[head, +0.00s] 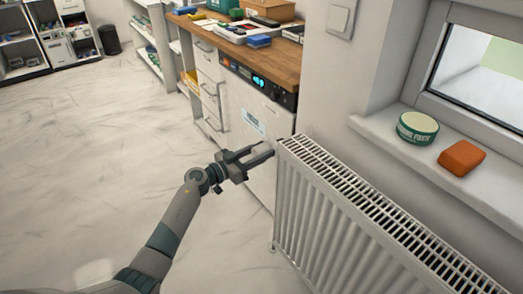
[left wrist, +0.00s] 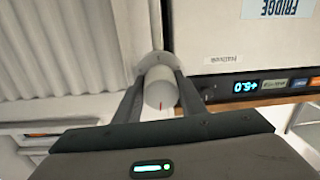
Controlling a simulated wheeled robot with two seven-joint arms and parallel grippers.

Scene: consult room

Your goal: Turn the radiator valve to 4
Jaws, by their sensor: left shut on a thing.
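The white radiator (head: 330,215) stands under the window, and its ribbed side shows at the upper left of the left wrist view (left wrist: 50,45). The radiator valve is a white round knob (left wrist: 160,88) with a small red mark on it. The numbers on the knob are too small to read. In the head view the knob is mostly hidden by the fingers. My right gripper is not in view.
A fridge (head: 245,120) with a lit display stands just behind the valve, under a wooden counter (head: 270,62). The windowsill (head: 390,135) holds a round green tin (head: 417,128) and an orange block (head: 461,158). The floor to the left is clear.

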